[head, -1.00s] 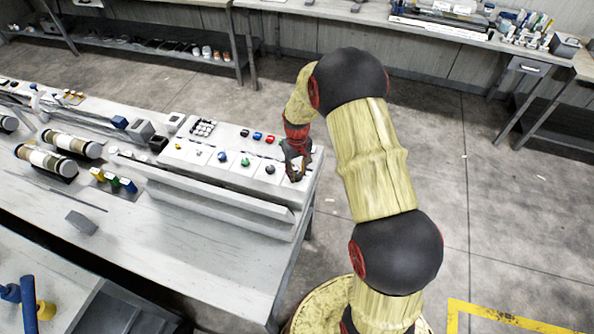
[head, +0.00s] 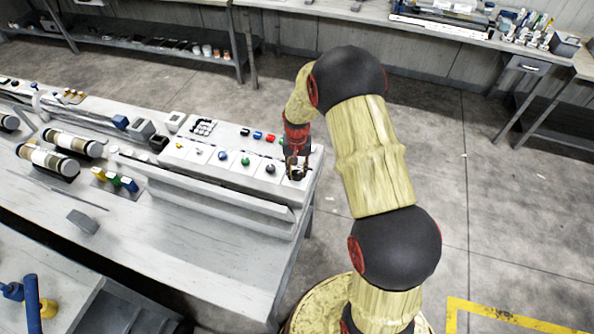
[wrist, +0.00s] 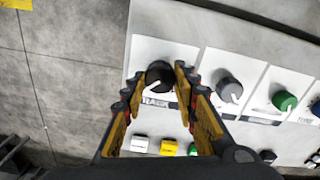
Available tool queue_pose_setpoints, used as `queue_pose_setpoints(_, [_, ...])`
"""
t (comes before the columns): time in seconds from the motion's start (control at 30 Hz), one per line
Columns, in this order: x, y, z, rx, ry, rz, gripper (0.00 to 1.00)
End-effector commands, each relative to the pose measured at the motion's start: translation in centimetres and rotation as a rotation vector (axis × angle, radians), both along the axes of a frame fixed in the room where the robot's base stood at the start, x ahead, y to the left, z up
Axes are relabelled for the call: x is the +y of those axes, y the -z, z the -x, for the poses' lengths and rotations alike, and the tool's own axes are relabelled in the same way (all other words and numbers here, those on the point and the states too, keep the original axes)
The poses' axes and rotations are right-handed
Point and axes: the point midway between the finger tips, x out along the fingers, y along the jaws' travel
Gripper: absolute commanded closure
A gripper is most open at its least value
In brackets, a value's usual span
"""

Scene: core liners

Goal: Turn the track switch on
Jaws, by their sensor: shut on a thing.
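A grey knob (wrist: 229,90) and a green knob (wrist: 285,101) sit beside the switch on the panel. A white button (wrist: 140,144) and a yellow button (wrist: 168,147) lie along the panel's other side. Open floor (head: 500,220) lies right of the bench.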

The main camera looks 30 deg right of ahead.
Motion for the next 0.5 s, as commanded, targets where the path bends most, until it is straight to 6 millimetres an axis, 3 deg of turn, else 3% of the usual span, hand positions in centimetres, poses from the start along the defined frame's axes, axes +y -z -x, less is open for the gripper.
queue_pose_setpoints(0.33, [-0.01,-0.05,-0.08,-0.001,0.003,0.0,0.96])
queue_pose_setpoints(0.37, [-0.01,-0.05,-0.08,-0.001,0.003,0.0,0.7])
queue_pose_setpoints(0.5, [-0.01,-0.04,-0.05,-0.001,0.003,0.0,0.62])
